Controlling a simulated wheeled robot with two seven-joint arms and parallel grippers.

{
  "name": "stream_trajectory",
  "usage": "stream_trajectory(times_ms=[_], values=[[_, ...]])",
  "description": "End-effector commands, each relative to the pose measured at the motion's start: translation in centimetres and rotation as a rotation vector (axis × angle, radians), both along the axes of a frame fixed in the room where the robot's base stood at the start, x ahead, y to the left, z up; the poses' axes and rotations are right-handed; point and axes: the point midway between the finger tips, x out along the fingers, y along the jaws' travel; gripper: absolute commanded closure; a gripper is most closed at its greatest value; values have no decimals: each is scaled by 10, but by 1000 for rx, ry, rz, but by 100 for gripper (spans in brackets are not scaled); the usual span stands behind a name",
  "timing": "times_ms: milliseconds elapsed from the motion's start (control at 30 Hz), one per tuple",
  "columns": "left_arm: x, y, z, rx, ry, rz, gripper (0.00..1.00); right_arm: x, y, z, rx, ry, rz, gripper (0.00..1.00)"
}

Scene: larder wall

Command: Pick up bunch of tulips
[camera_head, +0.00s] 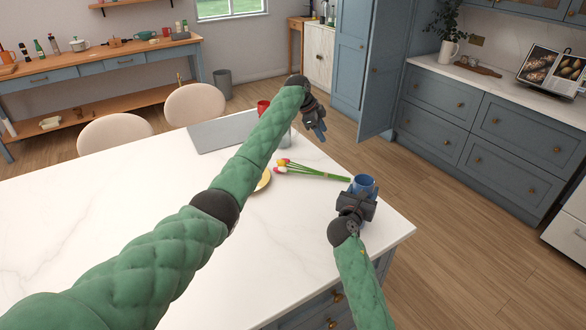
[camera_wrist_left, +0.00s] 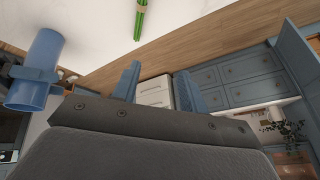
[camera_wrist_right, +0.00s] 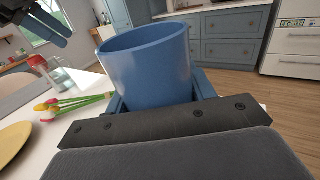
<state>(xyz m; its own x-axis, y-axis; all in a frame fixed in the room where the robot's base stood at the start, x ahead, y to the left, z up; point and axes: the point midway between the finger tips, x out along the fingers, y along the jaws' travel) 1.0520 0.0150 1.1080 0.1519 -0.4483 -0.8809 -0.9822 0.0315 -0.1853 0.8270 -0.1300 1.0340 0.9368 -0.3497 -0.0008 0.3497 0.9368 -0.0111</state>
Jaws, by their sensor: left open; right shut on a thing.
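The bunch of tulips (camera_head: 312,171) lies on the white countertop, its pink and yellow heads to the left and green stems to the right. Its stems show at the top of the left wrist view (camera_wrist_left: 140,18), and the bunch shows at left in the right wrist view (camera_wrist_right: 75,103). My left gripper (camera_head: 319,132) is open and empty, beyond the tulips and apart from them. Its fingers show in the left wrist view (camera_wrist_left: 158,85). My right gripper (camera_head: 356,194) is shut on a blue cup (camera_head: 364,184), upright near the stem ends; the cup fills the right wrist view (camera_wrist_right: 150,65).
A yellow plate (camera_head: 264,180) lies left of the tulips, partly hidden by my left arm. Two chairs (camera_head: 115,132) stand behind. The counter's front left is clear.

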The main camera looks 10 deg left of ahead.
Motion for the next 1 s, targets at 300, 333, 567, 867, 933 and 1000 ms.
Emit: stream_trajectory(times_ms=[300,333,567,867,933,1000], values=[[-16,19,-65,76,148,-59,57,0,0,0,0,0,0,76],[-17,18,-67,77,148,-65,57,0,0,0,0,0,0,76],[-18,5,-97,77,146,-72,57,0,0,0,0,0,0,76],[-17,-6,-125,77,143,-71,57,0,0,0,0,0,0,76],[-17,-7,-128,77,143,-71,57,0,0,0,0,0,0,76],[-17,-10,-133,77,144,-70,57,0,0,0,0,0,0,76]])
